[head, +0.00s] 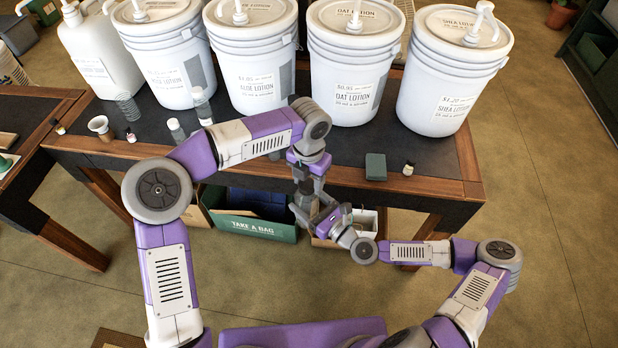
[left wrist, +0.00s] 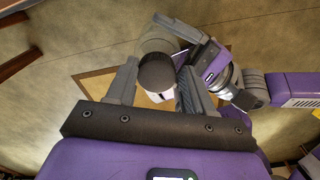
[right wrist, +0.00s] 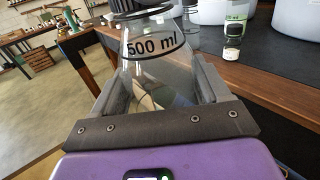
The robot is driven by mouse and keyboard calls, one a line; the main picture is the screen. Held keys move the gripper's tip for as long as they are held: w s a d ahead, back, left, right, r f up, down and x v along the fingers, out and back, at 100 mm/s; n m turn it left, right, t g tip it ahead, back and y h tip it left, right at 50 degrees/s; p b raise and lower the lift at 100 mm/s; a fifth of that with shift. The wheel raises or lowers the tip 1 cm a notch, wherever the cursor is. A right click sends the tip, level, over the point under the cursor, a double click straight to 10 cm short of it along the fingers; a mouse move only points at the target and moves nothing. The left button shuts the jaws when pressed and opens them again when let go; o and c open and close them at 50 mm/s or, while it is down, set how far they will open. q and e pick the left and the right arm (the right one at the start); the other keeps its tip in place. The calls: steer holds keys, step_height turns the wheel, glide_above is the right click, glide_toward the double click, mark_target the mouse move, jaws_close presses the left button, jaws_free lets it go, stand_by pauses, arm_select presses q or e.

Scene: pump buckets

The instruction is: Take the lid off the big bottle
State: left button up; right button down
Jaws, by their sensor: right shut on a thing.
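The big bottle (right wrist: 153,65) is clear and marked 500 ml. It sits between the fingers of my right gripper (right wrist: 152,78), which is shut on its body and holds it off the table. Its dark lid (left wrist: 156,72) shows from above in the left wrist view, as a round black top between the fingers of my left gripper (left wrist: 158,78). The left fingers stand apart around the lid; a grip on it is not clear. In the head view both grippers meet in front of the table, and the bottle is mostly hidden there.
The table (head: 415,187) behind my grippers carries several white lotion buckets (head: 450,70). Small bottles, a dark green block (head: 376,167) and a small black-capped bottle (head: 408,168) stand along its front. A green "take a bag" box (head: 255,226) is below. Floor is open at the right.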

arm_select(q)
steer(key=shift+s+d, duration=0.15)
steer(key=c, duration=0.7)
steer(key=n, duration=0.6)
steer(key=shift+r, duration=0.1)
steer(key=n, duration=0.6)
steer(key=shift+w+n, duration=0.2)
steer(key=shift+n, duration=0.1)
steer(key=n, duration=0.6)
steer(key=shift+a, duration=0.2)
steer(key=n, duration=0.4)
steer(key=shift+a+n, duration=0.1)
steer(key=shift+n, duration=0.2)
steer(key=n, duration=0.4)
steer(key=shift+a+r, duration=0.1)
steer(key=n, duration=0.6)
steer(key=shift+s+a, duration=0.1)
steer(key=n, duration=0.6)
steer(key=shift+s+n, duration=0.1)
steer(key=shift+n, duration=0.3)
steer(key=n, duration=0.6)
steer(key=shift+s, duration=0.1)
steer(key=n, duration=0.8)
steer(key=shift+s, duration=0.1)
steer(key=shift+r, duration=0.1)
